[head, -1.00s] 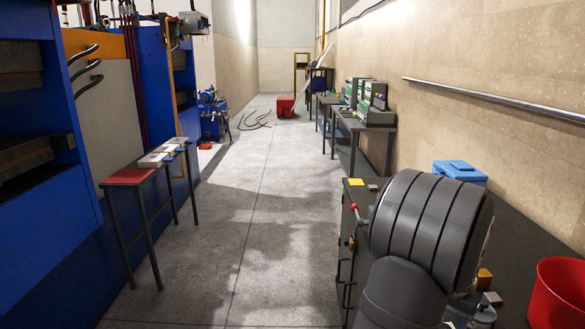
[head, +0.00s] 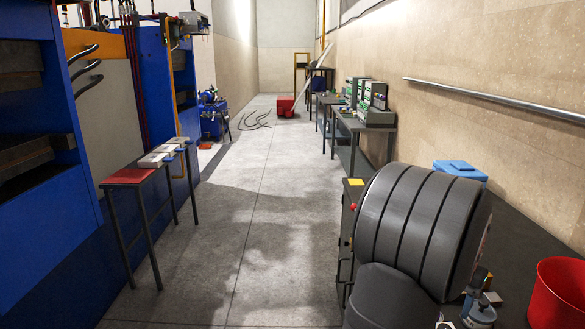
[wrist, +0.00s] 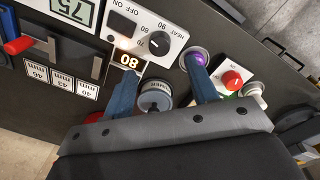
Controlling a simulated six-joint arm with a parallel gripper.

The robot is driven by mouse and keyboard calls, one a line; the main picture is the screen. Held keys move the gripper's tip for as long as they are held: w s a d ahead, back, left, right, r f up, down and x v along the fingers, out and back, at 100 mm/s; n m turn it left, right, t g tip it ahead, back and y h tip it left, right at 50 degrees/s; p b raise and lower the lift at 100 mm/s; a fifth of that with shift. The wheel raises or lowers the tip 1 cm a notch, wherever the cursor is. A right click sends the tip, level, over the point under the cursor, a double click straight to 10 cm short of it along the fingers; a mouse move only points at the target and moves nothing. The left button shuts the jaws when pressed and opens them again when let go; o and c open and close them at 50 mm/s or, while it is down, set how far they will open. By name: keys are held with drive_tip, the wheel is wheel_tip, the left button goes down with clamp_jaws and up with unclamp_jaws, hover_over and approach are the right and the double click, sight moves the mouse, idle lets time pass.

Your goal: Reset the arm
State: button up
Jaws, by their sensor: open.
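My gripper (wrist: 160,65) is open in the wrist view, with two blue fingers spread apart and nothing between their tips. It is over a dark control panel (wrist: 62,88). A red button (wrist: 232,79) is right of the right finger. In the head view my dark ribbed arm covers much of the lower right; a bit of my gripper (head: 478,308) shows beside it.
A red bucket (head: 562,290) and a blue box (head: 460,169) stand on the dark bench (head: 525,238) at right. A metal rail (head: 490,101) runs along the wall. Blue presses (head: 40,230) and a small table (head: 130,176) are at left. The middle floor is clear.

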wheel_tip(320, 180, up, 10)
drive_tip(key=f, duration=1.7)
drive_tip(key=shift+s+d+f, duration=0.1)
drive_tip(key=shift+s+f, duration=0.1)
drive_tip(key=shift+f, duration=0.15)
drive_tip(key=n, duration=1.2)
drive_tip(key=shift+t, duration=0.3)
drive_tip(key=shift+r, duration=1.55)
